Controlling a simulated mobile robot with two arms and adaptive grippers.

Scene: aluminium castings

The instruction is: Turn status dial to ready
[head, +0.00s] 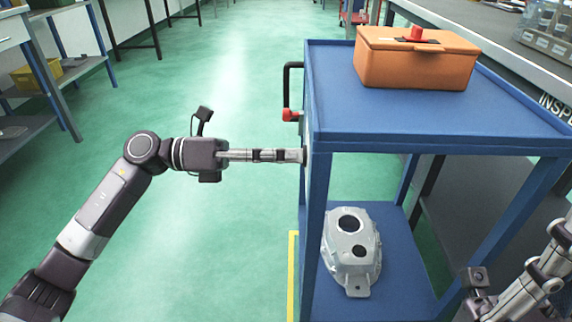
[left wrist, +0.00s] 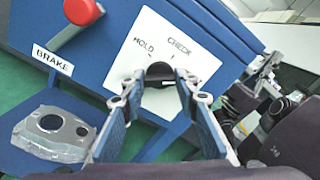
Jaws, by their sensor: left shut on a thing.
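The status dial (left wrist: 160,76) is a dark round knob on a white plate (left wrist: 195,50) on the side of the blue cart. The plate reads HOLD and CHECK in the left wrist view; no READY label is legible, and I cannot tell where the dial points. My left gripper (left wrist: 160,88) is shut on the dial, its fingers on either side of it. In the head view the left gripper (head: 301,155) reaches the cart's left side, and the dial is hidden there. Of my right arm, only links show at the lower right; its gripper is out of view.
The blue cart (head: 440,130) carries an orange box (head: 415,62) with a red top piece. A grey casting (head: 351,250) sits on its lower shelf. A red brake knob (left wrist: 82,10) and a black handle (head: 288,85) are near the dial. Green floor is clear to the left.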

